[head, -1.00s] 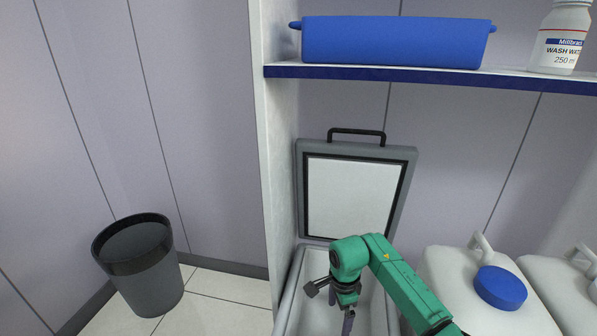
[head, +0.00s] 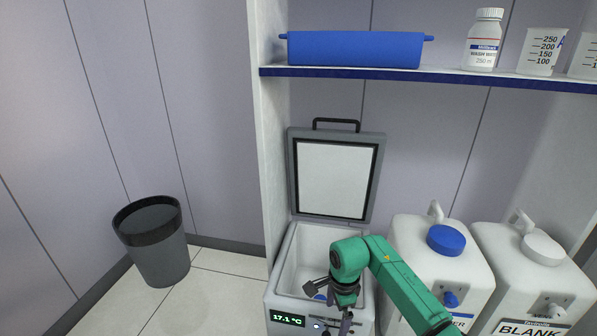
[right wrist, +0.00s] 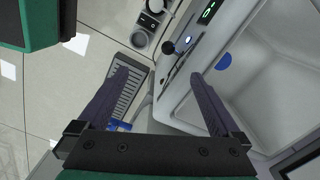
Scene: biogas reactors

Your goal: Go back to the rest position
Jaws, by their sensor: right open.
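My right arm comes in from the right in the head view, and its gripper (head: 340,318) hangs over the front part of the open cool box (head: 284,268). In the right wrist view the two dark fingers of this gripper (right wrist: 162,88) are wide apart with nothing between them. The box front and its inside show beyond the fingers there. My left gripper is in neither view.
The box lid (head: 333,180) stands upright. Two white canisters, one with a blue cap (head: 445,240), stand right of the box. A shelf (head: 440,74) above bears a blue tray (head: 355,50), a bottle (head: 484,40) and beakers. A dark bin (head: 155,245) stands left on clear floor.

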